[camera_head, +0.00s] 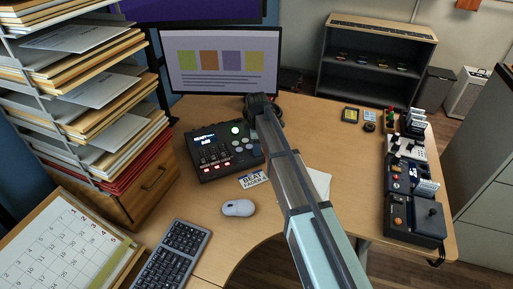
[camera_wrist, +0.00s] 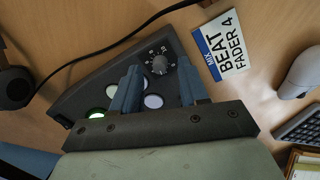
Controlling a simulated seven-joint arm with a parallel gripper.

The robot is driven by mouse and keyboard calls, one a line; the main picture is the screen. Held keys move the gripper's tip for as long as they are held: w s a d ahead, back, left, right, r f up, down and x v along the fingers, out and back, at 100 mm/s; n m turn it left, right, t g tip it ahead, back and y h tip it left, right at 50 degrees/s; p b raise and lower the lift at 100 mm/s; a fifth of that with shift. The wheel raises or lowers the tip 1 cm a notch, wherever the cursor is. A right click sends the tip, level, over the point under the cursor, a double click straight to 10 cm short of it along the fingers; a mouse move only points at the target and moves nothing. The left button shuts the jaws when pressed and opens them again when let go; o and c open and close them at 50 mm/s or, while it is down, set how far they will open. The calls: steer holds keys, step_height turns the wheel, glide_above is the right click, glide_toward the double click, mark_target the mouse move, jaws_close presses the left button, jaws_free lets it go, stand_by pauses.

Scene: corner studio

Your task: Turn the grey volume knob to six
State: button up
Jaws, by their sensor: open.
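The grey volume knob (camera_wrist: 159,65) shows in the wrist view near the edge of a black control console (camera_wrist: 95,87), with a ring of small white numbers around it. Its exact setting is too small to read. My gripper (camera_wrist: 159,68) is open, with its two blue fingers apart, one to each side of the knob in the picture. I cannot tell whether they touch it. The console (camera_head: 207,171) also shows in the head view, with a lit display and several buttons; my arm hides part of its right side.
A card reading "BEAT FADER 4" (camera_wrist: 226,42) lies beside the console. A white mouse (camera_head: 238,208) and a keyboard (camera_head: 174,257) are in front. A monitor (camera_head: 222,88) stands behind. Dark headphones (camera_wrist: 14,86) lie nearby. Several small devices (camera_head: 413,215) line the desk's right edge.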

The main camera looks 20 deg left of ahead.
steer(key=shift+f, duration=0.6)
jaws_close()
